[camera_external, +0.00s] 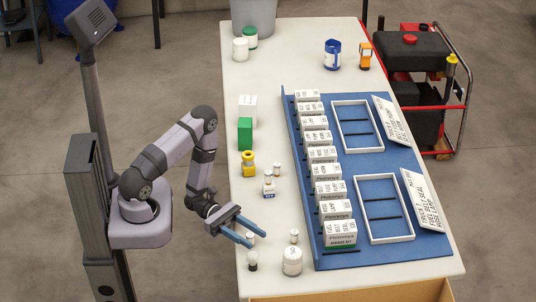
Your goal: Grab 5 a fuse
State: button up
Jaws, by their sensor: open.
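My gripper (257,238) has two blue fingers, open and apart, over the left edge of the white table. A small white-topped item (249,238) shows close to the fingertips. I cannot tell whether they touch. A row of white labelled boxes (322,171) stands on the blue board (352,260), right of my gripper. The print is too small to read, so I cannot tell which thing is the 5 A fuse.
Small bottles (268,186), a dark-bodied bulb-like item (252,261) and a white jar (292,262) stand near my gripper. Two white frames (384,208) and leaning signs (425,200) are on the board. A green box (245,133) and a yellow item (248,164) stand along the left edge.

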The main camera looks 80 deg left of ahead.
aim_at(253, 237)
jog(key=shift+p+x, duration=0.35)
jog(key=shift+x, duration=1.4)
jog(key=shift+w, duration=0.1)
grip_shut()
